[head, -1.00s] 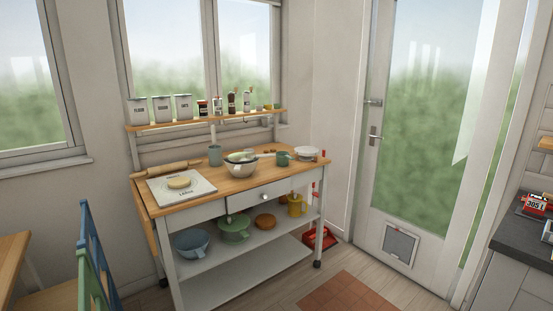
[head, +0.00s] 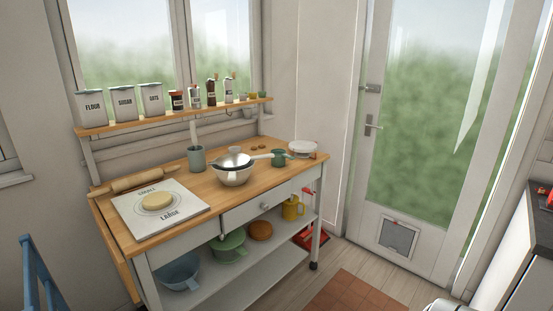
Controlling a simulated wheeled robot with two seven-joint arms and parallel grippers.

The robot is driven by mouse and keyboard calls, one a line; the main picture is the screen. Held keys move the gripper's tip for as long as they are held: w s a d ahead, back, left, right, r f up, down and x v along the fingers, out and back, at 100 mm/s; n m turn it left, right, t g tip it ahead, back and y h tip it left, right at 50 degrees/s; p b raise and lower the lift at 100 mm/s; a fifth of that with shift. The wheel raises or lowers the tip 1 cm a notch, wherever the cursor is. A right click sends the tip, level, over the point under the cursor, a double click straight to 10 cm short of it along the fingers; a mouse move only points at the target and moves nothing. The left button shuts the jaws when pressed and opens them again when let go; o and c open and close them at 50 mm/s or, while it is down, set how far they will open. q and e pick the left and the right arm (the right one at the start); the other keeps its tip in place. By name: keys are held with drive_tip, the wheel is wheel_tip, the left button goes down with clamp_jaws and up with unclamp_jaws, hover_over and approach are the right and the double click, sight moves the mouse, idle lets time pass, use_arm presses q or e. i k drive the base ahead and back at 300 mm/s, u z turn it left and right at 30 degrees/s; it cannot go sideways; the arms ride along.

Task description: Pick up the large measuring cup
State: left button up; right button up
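I cannot tell for sure which item is the large measuring cup. Candidates are small: a grey cup-like item (head: 247,113) hangs below the right end of the wall shelf, and small yellowish cups (head: 262,94) stand on that shelf. A green mug (head: 279,158) and a grey-green tumbler (head: 195,158) stand on the wooden top of the trolley. A yellow jug (head: 292,208) is on the trolley's middle shelf. Neither gripper can be made out.
The wooden-topped trolley (head: 245,198) carries a metal bowl (head: 232,176) with a strainer, a pastry board (head: 126,211) with dough, a rolling pin (head: 143,181) and a white scale (head: 303,150). A blue chair (head: 36,275) is at the lower left.

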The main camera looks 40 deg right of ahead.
sight(283, 160)
drive_tip(key=z, duration=1.4)
drive_tip(key=k, duration=0.65)
drive_tip(key=z, duration=0.1)
drive_tip(key=i, duration=2.05)
drive_tip(key=u, duration=0.75)
